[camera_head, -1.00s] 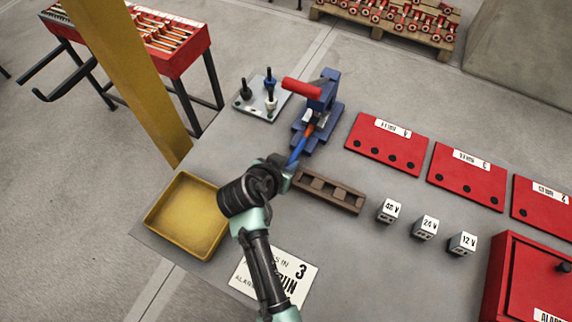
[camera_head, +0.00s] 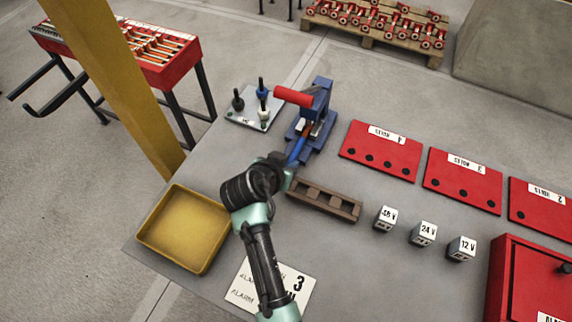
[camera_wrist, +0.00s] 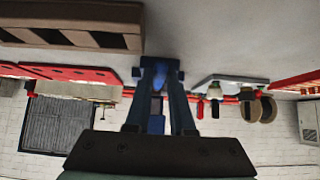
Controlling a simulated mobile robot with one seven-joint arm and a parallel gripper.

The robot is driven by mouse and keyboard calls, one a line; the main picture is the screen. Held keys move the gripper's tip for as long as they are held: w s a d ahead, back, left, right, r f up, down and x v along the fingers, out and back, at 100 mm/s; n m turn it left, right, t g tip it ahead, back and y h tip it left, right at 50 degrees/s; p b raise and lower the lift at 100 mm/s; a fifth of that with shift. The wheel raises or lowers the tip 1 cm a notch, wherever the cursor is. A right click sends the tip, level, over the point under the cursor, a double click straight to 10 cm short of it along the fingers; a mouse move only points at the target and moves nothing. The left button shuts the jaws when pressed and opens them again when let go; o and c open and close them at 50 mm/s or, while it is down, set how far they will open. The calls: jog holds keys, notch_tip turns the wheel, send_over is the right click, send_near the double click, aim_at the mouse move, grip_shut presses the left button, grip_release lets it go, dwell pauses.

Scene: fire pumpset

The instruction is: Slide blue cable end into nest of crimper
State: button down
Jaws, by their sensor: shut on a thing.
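The blue crimper (camera_head: 318,114) with its red handle (camera_head: 294,97) stands on the grey bench at the back. My gripper (camera_head: 287,168) is in front of it, shut on the blue cable (camera_head: 299,149), which points up toward the crimper. The cable's far end, with a small orange part (camera_head: 307,129), is at the crimper's front opening. How deep it sits in the nest is hard to tell. In the wrist view, the two dark fingers of my gripper (camera_wrist: 160,112) frame the blue cable (camera_wrist: 156,124); its far end is unclear there.
A brown slotted block (camera_head: 325,199) lies right of my gripper. A plate with posts (camera_head: 252,118) stands left of the crimper. A yellow tray (camera_head: 183,230) is at the left; red panels (camera_head: 380,150) and small white voltage blocks (camera_head: 422,234) are at the right.

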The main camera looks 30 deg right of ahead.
jog(key=shift+w+d, duration=0.4)
jog(key=shift+d, duration=0.15)
jog(key=c, duration=0.7)
grip_release()
jog(key=shift+s+a, duration=0.1)
jog(key=v, duration=1.3)
